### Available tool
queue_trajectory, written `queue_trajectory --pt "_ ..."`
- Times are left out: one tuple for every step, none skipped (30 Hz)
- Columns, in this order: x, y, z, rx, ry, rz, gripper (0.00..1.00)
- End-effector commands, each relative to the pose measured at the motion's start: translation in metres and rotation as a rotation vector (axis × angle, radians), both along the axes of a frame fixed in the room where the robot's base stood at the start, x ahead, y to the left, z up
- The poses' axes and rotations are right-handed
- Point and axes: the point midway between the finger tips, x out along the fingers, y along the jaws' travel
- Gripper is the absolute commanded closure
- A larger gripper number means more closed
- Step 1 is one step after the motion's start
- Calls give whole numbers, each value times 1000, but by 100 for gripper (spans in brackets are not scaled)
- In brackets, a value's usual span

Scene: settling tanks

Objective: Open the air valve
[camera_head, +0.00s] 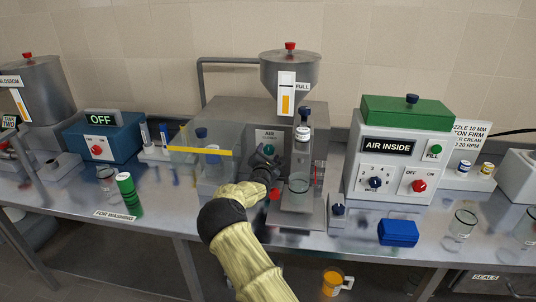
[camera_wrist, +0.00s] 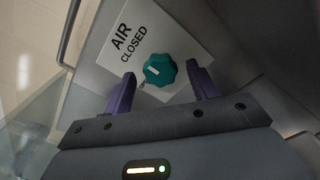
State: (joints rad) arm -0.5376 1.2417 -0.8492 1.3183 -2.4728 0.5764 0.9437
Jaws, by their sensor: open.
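The air valve is a teal knob (camera_wrist: 159,70) on a white plate (camera_wrist: 125,35) marked AIR and CLOSED. The white mark on the knob points toward the CLOSED side, as far as I can tell; a second word on the plate is partly hidden. In the head view the knob (camera_head: 268,134) shows on the grey machine (camera_head: 235,112). My gripper (camera_wrist: 161,93) is open, with its two purple fingers on either side of the knob and apart from it. In the head view my gripper (camera_head: 268,155) is just below the knob.
A clear guard with a yellow edge (camera_head: 205,151) stands left of my gripper. A red button (camera_head: 275,194) is below my gripper. The AIR INSIDE box (camera_head: 388,146) stands further right.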

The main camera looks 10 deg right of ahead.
Motion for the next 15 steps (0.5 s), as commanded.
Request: queue_trajectory --pt "2 -1 0 0 0 0 41" --pt "2 -1 0 0 1 -1 41" --pt "3 -1 -1 0 1 0 41" --pt "3 -1 -1 0 1 0 41" --pt "3 -1 -1 0 1 0 41" --pt "3 -1 -1 0 1 0 41" --pt "3 -1 -1 0 1 0 41" --pt "3 -1 -1 0 1 0 41" --pt "3 -1 -1 0 1 0 41" --pt "3 -1 0 0 1 0 43" --pt "3 -1 0 0 1 0 49" --pt "3 -1 0 0 1 0 57" --pt "3 -1 0 0 1 0 62" --pt "3 -1 0 -1 2 0 68" --pt "3 -1 0 -1 2 0 76"
